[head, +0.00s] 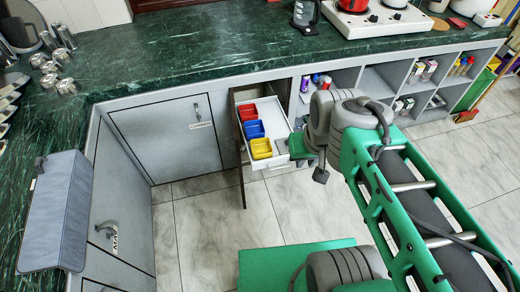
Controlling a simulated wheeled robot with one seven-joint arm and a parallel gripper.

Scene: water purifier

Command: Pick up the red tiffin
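A small red open-topped box (248,112) sits at the back of a pulled-out white drawer (278,198), under the green marble counter. It is the likeliest red tiffin. A blue box (254,129) and a yellow box (261,148) stand in a row in front of it. My gripper (308,165) hangs just right of the drawer's front part, lower in the picture than the red box and apart from it. The gripper's fingers are small and partly hidden by the wrist, so I cannot tell whether they are open. I see nothing held.
An open brown cabinet door (241,150) stands left of the drawer. Open shelves (385,80) with small bottles and boxes run to the right. A red pot (353,4) stands on a white stove (375,20) on the counter. The tiled floor (200,225) is bare at left.

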